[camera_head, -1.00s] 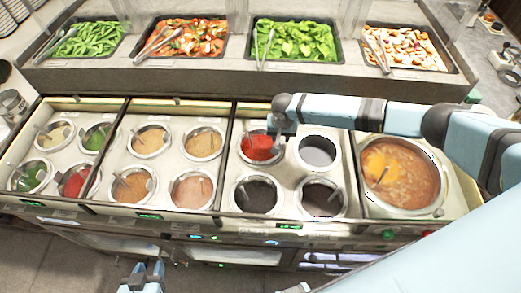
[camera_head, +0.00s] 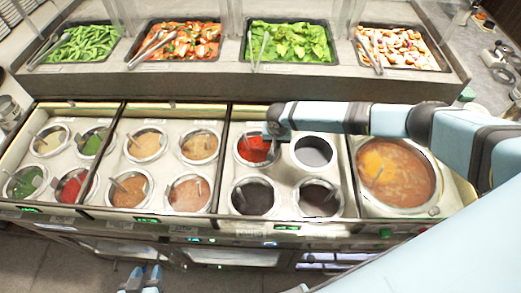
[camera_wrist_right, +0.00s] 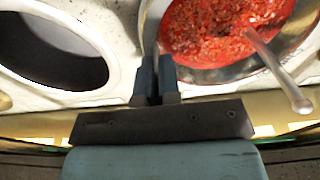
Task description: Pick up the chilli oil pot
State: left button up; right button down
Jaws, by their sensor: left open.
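The chilli oil pot (camera_head: 243,160) is a round metal pot of red, flaky sauce in the back left well of the third counter section. It also shows in the right wrist view (camera_wrist_right: 240,70), with a spoon handle leaning over its rim. My right gripper (camera_head: 274,131) is at the pot's back right rim. In the right wrist view its two fingers (camera_wrist_right: 156,80) are close together, with the pot's thin wall between them. I cannot tell whether the pot is raised from its well. My left gripper (camera_head: 145,277) is open and empty, low in front of the counter.
An empty dark well (camera_head: 314,152) lies right of the pot, and two dark pots sit in front. A large soup pot (camera_head: 395,205) stands further right. Other sauce pots fill the left sections. Food trays (camera_head: 290,62) with tongs line the raised shelf behind.

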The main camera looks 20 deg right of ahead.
jog(key=shift+r, duration=0.15)
notch_tip(320, 180, up, 20)
jog(key=b, duration=0.1)
dwell(0.5)
dwell(0.3)
jog(key=shift+p, duration=0.55)
jog(key=shift+w+d, duration=0.1)
jog(key=shift+d, duration=0.05)
